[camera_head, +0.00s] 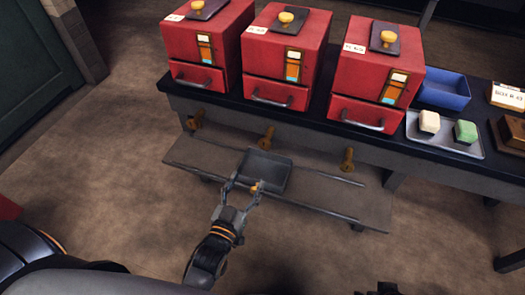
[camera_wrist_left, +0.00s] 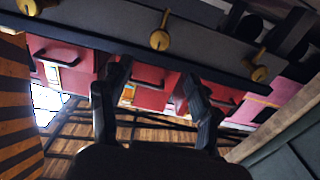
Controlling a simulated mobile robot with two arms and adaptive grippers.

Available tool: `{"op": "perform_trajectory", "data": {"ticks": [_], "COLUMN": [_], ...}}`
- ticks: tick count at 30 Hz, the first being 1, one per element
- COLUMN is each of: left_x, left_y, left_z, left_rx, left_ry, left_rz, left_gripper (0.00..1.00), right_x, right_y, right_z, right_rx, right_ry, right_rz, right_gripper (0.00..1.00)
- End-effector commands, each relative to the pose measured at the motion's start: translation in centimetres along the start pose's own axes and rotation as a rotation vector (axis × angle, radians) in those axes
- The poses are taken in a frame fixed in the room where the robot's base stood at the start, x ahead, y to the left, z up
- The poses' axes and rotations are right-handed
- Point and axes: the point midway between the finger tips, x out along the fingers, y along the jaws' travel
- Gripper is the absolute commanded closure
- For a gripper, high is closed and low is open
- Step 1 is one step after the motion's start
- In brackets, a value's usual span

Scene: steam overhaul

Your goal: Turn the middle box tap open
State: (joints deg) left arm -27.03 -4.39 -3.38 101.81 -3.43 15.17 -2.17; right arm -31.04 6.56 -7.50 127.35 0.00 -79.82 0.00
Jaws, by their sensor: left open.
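The middle box (camera_head: 287,55) is red, with a yellow knob on top and an orange gauge on its front. Its brass tap (camera_head: 267,138) sticks out of the grey bench front below it. The same tap (camera_wrist_left: 160,38) shows at the top centre of the left wrist view, which looks upside down. My left gripper (camera_head: 245,184) is open, in front of and below the middle tap, apart from it. Its two fingers also show in the left wrist view (camera_wrist_left: 156,76) with nothing held between them. A small dark part at the bottom edge may be my right gripper (camera_head: 385,289).
Red boxes stand left (camera_head: 205,45) and right (camera_head: 377,72), with brass taps left (camera_head: 195,120) and right (camera_head: 347,160). A dark tray (camera_head: 281,175) lies on the low shelf (camera_head: 330,200) by my gripper. A blue bin (camera_head: 443,92) and a metal tray (camera_head: 445,147) with two blocks are at right.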

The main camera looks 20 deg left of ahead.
Motion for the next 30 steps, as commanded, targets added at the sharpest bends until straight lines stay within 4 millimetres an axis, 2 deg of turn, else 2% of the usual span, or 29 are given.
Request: {"op": "perform_trajectory", "data": {"ticks": [12, 16, 22, 30], "left_x": [8.6, 10.7, 12.5, 12.8], "left_y": [0.0, 0.0, 0.0, 0.0], "left_z": [0.2, 0.1, 0.1, 0.1], "left_rx": [-0.001, -0.001, -0.001, -0.001], "left_ry": [0.001, 0.0, -0.002, -0.004], "left_rz": [0.001, 0.001, 0.0, 0.001], "left_gripper": [0.38, 0.38, 0.38, 0.38], "right_x": [-4.8, -5.9, -5.5, -5.5], "right_y": [0.2, 0.2, 0.2, 0.2], "right_z": [-0.3, -0.1, -0.1, -0.1], "right_rx": [0.003, 0.003, 0.003, 0.003], "right_ry": [0.028, 0.033, 0.031, 0.031], "right_rz": [0.004, 0.006, 0.006, 0.006], "right_gripper": [0.6, 0.6, 0.6, 0.6]}}
